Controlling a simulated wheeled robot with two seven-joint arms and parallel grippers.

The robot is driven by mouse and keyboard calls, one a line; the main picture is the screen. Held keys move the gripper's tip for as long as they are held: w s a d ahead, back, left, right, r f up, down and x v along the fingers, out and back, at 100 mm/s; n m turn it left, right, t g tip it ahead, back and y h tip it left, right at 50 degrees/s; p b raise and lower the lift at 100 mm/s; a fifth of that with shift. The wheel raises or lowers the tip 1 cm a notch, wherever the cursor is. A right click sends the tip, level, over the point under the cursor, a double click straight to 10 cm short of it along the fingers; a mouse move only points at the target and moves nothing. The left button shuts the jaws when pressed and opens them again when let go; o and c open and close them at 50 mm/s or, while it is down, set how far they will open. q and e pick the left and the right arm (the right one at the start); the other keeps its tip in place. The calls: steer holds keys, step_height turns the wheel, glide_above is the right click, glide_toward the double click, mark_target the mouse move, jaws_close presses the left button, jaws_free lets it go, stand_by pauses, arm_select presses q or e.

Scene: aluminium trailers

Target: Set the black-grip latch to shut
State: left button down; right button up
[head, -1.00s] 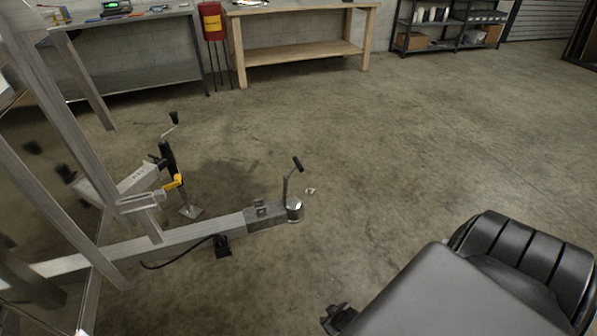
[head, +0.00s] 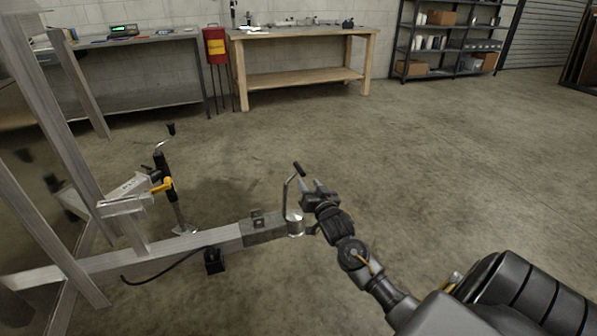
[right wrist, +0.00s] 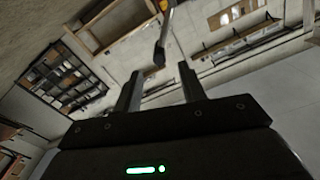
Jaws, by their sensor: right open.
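The latch is a grey lever with a black grip (head: 298,169). My right gripper (head: 311,185) is open, just right of the lever and slightly below the grip. In the right wrist view the black grip (right wrist: 159,54) shows ahead of the gap between the two fingers (right wrist: 160,72). The fingers appear apart from it; the exact distance cannot be told. My left gripper is not in view.
A jack with a yellow handle (head: 166,186) stands left of the coupler. A black block (head: 214,260) and a cable are by the drawbar (head: 170,250). A wooden workbench (head: 300,82) and shelves (head: 447,45) stand at the back. The floor at right is clear.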

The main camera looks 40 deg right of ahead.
mark_target(299, 167)
steer(key=b+x, duration=0.1)
steer(key=x, duration=0.7)
steer(key=shift+w+d+f, duration=0.1)
steer(key=shift+w+d, duration=0.05)
steer(key=shift+w, duration=0.1)
steer(key=shift+b+x, duration=0.3)
steer(key=shift+x, duration=0.55)
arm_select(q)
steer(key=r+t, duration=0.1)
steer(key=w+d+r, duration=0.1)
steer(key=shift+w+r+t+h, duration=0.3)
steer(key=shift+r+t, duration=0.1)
arm_select(e)
jaws_close()
